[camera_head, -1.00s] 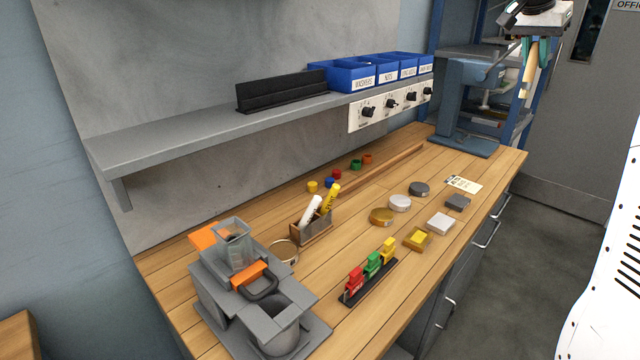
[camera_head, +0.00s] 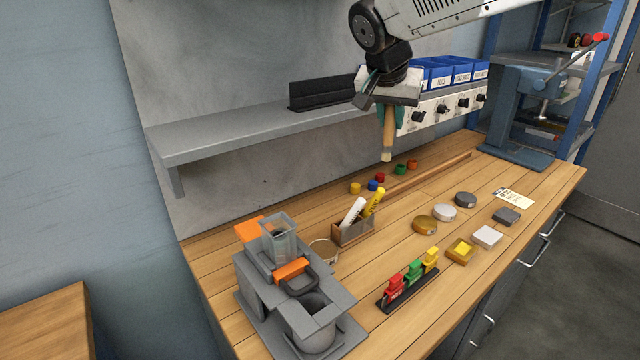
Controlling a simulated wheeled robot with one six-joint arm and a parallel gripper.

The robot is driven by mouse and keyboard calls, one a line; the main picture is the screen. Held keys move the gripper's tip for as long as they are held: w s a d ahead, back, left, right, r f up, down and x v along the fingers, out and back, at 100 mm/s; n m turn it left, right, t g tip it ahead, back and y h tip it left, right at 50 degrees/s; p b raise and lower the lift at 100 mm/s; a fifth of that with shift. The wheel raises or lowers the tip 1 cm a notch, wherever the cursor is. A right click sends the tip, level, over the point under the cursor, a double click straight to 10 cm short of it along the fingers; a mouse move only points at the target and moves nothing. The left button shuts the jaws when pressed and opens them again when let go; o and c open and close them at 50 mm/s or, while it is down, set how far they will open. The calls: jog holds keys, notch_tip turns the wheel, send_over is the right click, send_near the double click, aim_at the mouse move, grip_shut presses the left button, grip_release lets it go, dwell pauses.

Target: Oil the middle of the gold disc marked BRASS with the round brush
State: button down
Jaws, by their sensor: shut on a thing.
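A gold round disc (camera_head: 425,226) lies flat on the wooden bench top, at the near end of a short row of discs. No lettering on it can be read from here. My gripper (camera_head: 387,128) is high over the back of the bench, left of the disc and well above it. It is shut on a tan brush (camera_head: 387,150), which hangs straight down with its tip in free air. The upper part of the brush is hidden between the fingers, and its tip shape is too small to tell.
A silver disc (camera_head: 444,213) and a dark disc (camera_head: 465,199) lie beyond the gold one. Square blocks, including a gold one (camera_head: 459,251), lie to their right. A pen box (camera_head: 353,235), a colored clip rack (camera_head: 408,291) and a grey shelf (camera_head: 240,135) stand nearby.

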jog(key=s+a+f+n+t+y, duration=0.1)
jog(key=s+a+f+n, duration=0.15)
jog(key=a, duration=0.35)
jog(key=s+a+f+n+y, duration=0.1)
jog(key=s+a+f+n, duration=0.15)
jog(key=a, duration=0.35)
notch_tip(320, 180, down, 12)
jog(key=s+a+y, duration=0.1)
jog(key=s+a, duration=0.1)
jog(key=shift+n, duration=0.4)
jog(key=shift+f, duration=0.65)
dwell(1.1)
notch_tip(320, 180, up, 7)
dwell(0.8)
jog(key=shift+d, duration=0.1)
dwell(0.4)
